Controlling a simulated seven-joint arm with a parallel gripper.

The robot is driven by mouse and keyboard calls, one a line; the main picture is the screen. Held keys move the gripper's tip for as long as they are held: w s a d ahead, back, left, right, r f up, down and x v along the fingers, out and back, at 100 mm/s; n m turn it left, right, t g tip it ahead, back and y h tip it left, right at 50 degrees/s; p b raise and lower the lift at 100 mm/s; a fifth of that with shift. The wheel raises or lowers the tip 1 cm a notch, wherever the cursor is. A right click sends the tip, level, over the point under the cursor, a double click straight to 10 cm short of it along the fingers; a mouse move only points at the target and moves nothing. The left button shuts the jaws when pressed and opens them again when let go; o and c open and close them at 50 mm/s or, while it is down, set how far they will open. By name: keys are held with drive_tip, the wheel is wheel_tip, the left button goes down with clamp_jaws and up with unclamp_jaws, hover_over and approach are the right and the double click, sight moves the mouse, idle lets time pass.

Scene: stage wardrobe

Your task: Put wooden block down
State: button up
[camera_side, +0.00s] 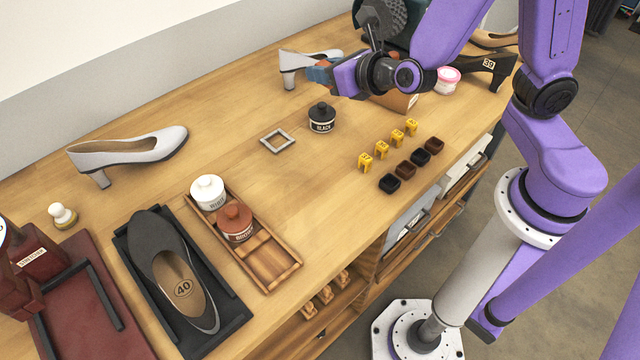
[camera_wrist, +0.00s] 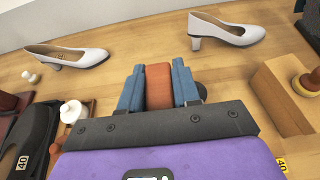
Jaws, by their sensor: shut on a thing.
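The wooden block (camera_wrist: 159,86) is reddish-brown and upright between the two blue fingers of my gripper (camera_side: 319,74) in the wrist view. My gripper is shut on it. In the side view the gripper is over the back of the wooden table (camera_side: 240,105), just in front of a white heeled shoe (camera_side: 296,66); only a small orange-brown part of the block shows there. How far the block's underside is from the table cannot be told. A larger tan wooden block (camera_wrist: 280,95) stands to the right in the wrist view, partly behind my gripper in the side view.
A black jar (camera_side: 322,118) and a grey square frame (camera_side: 277,141) are on the table in front of my gripper. Yellow number tags and small dark pieces lie to the right. A tray with jars (camera_side: 275,262) and another white shoe (camera_side: 125,152) are left. The table's back-middle has bare room.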

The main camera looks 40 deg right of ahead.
drive_tip(key=s+a+f+n+g+y, duration=0.2)
drive_tip(key=s+a+f+n+y, duration=0.4)
drive_tip(key=a, duration=0.4)
drive_tip(key=s+a+f+n+g+y, duration=0.2)
drive_tip(key=s+a+f+n+y, duration=0.15)
drive_tip(key=s+a, duration=0.55)
drive_tip(key=shift+m, duration=0.25)
drive_tip(key=shift+w+f, duration=0.15)
drive_tip(key=shift+f, duration=1.65)
drive_tip(key=shift+w+f, duration=0.15)
drive_tip(key=shift+f, duration=1.65)
drive_tip(key=shift+f, duration=0.6)
drive_tip(key=o, duration=1)
drive_tip(key=shift+o, duration=0.2)
drive_tip(key=shift+s+a, duration=0.1)
